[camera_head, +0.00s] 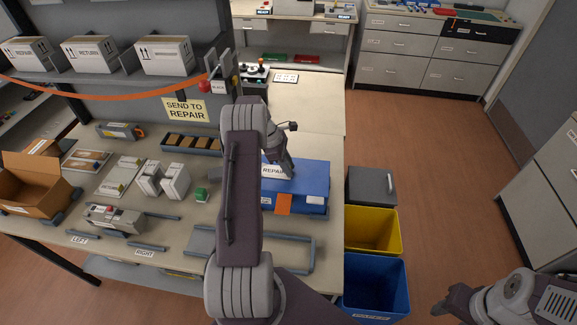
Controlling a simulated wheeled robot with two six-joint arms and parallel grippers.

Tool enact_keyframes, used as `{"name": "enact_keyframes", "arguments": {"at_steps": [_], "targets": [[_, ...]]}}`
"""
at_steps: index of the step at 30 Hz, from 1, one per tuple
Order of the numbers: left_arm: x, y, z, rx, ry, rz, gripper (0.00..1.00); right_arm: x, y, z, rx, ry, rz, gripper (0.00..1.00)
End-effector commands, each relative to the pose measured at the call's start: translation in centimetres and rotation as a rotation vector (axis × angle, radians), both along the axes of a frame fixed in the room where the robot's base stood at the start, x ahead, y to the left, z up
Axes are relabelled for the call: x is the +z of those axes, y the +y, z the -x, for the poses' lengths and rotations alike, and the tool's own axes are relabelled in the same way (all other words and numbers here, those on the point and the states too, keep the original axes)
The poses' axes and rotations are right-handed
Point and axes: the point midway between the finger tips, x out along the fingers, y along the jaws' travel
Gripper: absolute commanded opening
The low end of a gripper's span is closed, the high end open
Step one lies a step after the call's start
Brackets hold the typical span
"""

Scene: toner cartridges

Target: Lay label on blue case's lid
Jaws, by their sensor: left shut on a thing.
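The blue case (312,178) lies on the workbench, right of my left arm, which hides its left part. A white label (272,171) with "REPAI" readable on it is at the lid's far left part. My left gripper (290,174) is over the lid, shut on the label. I cannot tell whether the label touches the lid. An orange tag (284,204) and a small white tag are on the case's near side. My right gripper (441,306) is at the lower right, over the floor, away from the case; its jaws are too small and dark to read.
A grey bin, a yellow bin (372,230) and a blue bin (376,285) stand right of the bench. A grey-framed tray (300,242) lies in front of the case. White boxes (175,180), a small green item and an open carton (32,182) occupy the left bench.

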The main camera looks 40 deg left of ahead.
Motion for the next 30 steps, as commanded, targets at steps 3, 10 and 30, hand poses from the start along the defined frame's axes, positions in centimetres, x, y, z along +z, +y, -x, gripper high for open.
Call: {"name": "enact_keyframes", "arguments": {"at_steps": [3,10,30], "targets": [[-0.1,0.0,0.0,0.0,0.0,0.0,0.47,0.0,0.0,0.0,0.0,0.0,0.0,0.47],[0.0,0.0,0.0,0.0,0.0,0.0,0.47,0.0,0.0,0.0,0.0,0.0,0.0,0.47],[10.9,3.9,2.1,0.0,-0.001,-0.002,0.47,-1.5,0.0,0.0,0.0,0.0,0.0,0.47]]}}
